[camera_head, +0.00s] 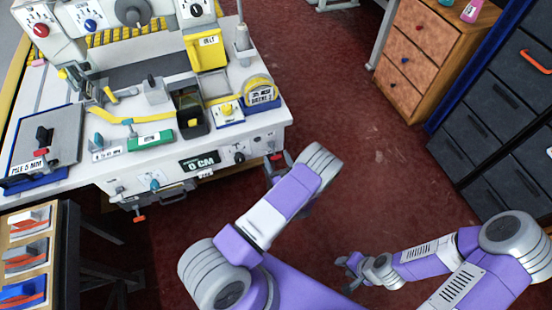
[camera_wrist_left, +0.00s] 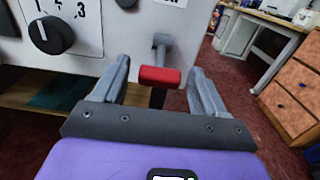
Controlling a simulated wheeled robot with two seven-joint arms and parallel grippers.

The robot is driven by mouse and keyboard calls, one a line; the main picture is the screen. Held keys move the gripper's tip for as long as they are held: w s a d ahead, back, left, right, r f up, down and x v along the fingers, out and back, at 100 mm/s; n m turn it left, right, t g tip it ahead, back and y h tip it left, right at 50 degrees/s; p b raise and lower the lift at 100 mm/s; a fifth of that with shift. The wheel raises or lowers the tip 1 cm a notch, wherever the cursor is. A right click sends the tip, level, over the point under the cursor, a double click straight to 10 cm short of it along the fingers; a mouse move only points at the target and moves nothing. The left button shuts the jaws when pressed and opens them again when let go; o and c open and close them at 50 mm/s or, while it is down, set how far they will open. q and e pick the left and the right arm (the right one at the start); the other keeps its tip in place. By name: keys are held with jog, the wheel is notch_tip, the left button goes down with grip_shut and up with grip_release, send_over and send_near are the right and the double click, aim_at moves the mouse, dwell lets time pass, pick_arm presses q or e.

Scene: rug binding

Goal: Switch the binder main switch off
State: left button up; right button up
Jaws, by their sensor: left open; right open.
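The binder is the white machine bench (camera_head: 225,150) at the left of the head view, with switches and dials on its front panel. A lever with a red bar handle (camera_wrist_left: 160,76) sits near the right end of that panel. I cannot read a label that names it as the main switch. My left gripper (camera_head: 280,168) is at this end of the bench. In the left wrist view my left gripper (camera_wrist_left: 158,92) is open, with its fingers on either side of the red handle and nothing gripped. My right gripper (camera_head: 352,266) is open and empty over the floor.
A black dial (camera_wrist_left: 50,35) with numbers is left of the lever. Another red-tipped lever (camera_head: 138,218) hangs lower on the front. A wooden drawer cabinet (camera_head: 425,55) and dark drawers (camera_head: 500,95) stand at the right. The red floor between is clear.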

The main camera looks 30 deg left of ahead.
pick_arm(q)
jog(key=shift+w+a, duration=0.35)
jog(key=shift+a, duration=0.1)
jog(key=c, duration=1)
jog(key=shift+o, duration=0.2)
jog(key=f+t+b, duration=0.1)
jog(key=b, duration=0.2)
jog(key=shift+y, duration=0.4)
jog(key=shift+w+a+f+y+b, duration=0.15)
jog(key=shift+y+b, duration=0.25)
jog(key=shift+b, duration=0.4)
jog(key=shift+t, duration=0.3)
